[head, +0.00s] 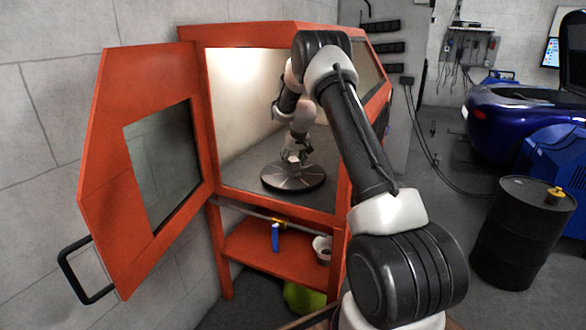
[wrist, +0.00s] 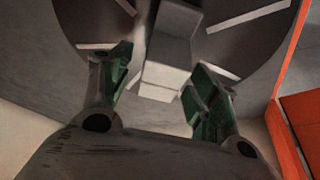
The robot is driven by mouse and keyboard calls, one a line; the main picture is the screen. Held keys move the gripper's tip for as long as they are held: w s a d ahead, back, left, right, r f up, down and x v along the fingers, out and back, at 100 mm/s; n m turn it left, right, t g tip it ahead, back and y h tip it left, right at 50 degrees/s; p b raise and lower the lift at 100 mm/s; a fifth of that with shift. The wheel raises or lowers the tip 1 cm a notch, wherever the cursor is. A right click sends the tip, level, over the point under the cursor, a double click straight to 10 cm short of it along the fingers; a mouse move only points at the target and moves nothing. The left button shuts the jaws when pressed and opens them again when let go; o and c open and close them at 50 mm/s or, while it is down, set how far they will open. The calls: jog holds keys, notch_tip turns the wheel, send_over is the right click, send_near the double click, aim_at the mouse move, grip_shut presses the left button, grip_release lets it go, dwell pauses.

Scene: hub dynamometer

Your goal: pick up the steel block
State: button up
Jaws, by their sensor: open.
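The steel block (wrist: 168,50) is a light grey rectangular piece in the wrist view. It is over the dark round turntable (wrist: 228,62), which has pale radial slots. My gripper (wrist: 158,74) is open, with one green-padded finger on each side of the block. A gap shows on the left; I cannot tell whether the right finger touches the block. In the head view, my gripper (head: 299,146) reaches down inside the orange cabinet (head: 250,33) just above the turntable (head: 308,182). The block is small there and partly hidden by my gripper.
The cabinet door (head: 98,185) stands open to the left, with its window and black handle. A lower shelf (head: 262,256) holds a blue-handled tool (head: 275,238) and a pale bowl (head: 321,248). A black drum (head: 515,240) and a blue car (head: 510,115) are at the right.

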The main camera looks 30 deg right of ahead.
grip_shut()
jog(key=shift+r, duration=0.1)
jog(key=shift+r, duration=0.1)
